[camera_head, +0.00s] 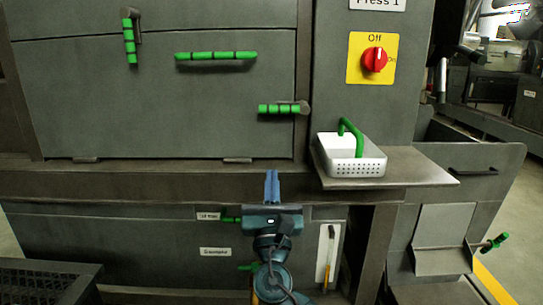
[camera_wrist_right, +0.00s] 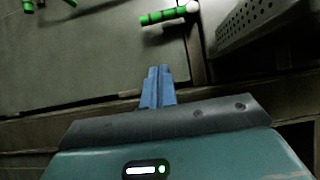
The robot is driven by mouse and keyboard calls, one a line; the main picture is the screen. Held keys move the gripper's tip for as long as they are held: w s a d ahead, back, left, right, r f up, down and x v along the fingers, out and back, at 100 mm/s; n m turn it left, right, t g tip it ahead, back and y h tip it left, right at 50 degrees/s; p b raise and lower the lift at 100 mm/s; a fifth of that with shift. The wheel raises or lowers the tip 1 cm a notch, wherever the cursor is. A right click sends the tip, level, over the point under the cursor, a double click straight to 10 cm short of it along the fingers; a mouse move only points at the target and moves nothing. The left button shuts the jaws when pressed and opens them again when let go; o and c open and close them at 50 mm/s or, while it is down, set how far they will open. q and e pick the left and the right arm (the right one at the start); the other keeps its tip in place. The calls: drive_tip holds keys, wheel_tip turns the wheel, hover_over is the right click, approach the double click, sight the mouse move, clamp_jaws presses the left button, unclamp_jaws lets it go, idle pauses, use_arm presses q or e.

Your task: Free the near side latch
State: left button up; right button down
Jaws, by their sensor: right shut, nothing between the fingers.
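A grey press door panel (camera_head: 150,110) carries two latches with green grips. The right latch (camera_head: 283,108) lies level at the door's right edge, its grip pointing left from a metal pivot. The left latch (camera_head: 130,42) hangs with its grip pointing down. I cannot tell which one is called the near side latch. My right gripper (camera_head: 271,185) is shut and empty, with its blue fingers pointing up, below the right latch and apart from it. In the right wrist view, the fingers (camera_wrist_right: 158,87) are together and the right latch (camera_wrist_right: 168,15) is beyond them. My left gripper is out of view.
A green handle bar (camera_head: 216,56) is fixed on the door. A perforated white tray (camera_head: 352,157) with a green handle sits on a shelf (camera_head: 420,172) to the right. A red knob (camera_head: 374,60) on a yellow plate is above it. Space before the door is clear.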

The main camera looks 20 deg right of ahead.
sight(282, 108)
drive_tip(key=x, duration=0.4)
drive_tip(key=s+r+p+x, duration=0.1)
drive_tip(key=x, duration=0.3)
drive_tip(key=r+x, duration=0.1)
drive_tip(key=x, duration=0.3)
drive_tip(key=shift+s+a+r, duration=0.15)
drive_tip(key=shift+s+a, duration=0.05)
drive_tip(key=shift+s, duration=0.1)
